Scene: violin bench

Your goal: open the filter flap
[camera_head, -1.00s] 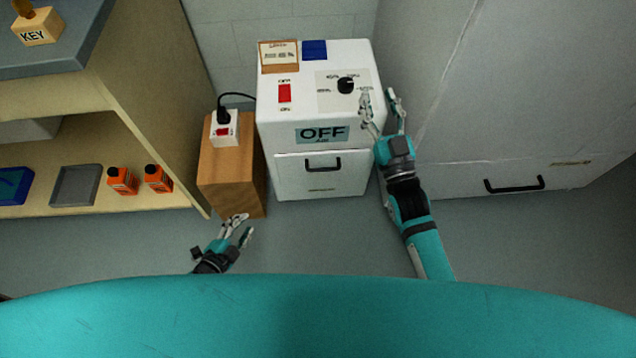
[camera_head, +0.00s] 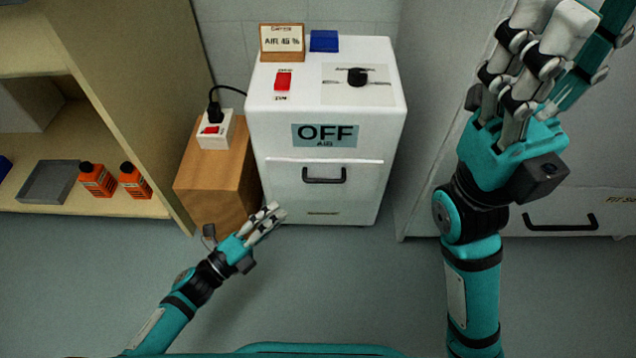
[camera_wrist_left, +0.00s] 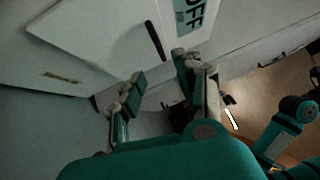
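The filter flap (camera_head: 289,182) appears to be the flat front panel of the white machine (camera_head: 250,110). It has a black bar handle (camera_head: 324,175) and looks closed. My left gripper (camera_head: 275,217) is low, in front of the machine's lower left corner, apart from the handle. In the left wrist view the flap (camera_wrist_left: 95,45) and handle (camera_wrist_left: 155,41) lie beyond my left gripper's spread, empty fingers (camera_wrist_left: 160,78). My right gripper (camera_head: 560,30) is raised close to the camera at the upper right; its finger gap is unclear.
The machine shows an OFF display (camera_head: 324,135), a red switch (camera_head: 283,81) and a black knob (camera_head: 357,76). A wooden block (camera_head: 214,180) with a plugged socket (camera_head: 216,130) stands left of it. Shelves with orange bottles (camera_head: 97,180) are further left. Floor in front is clear.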

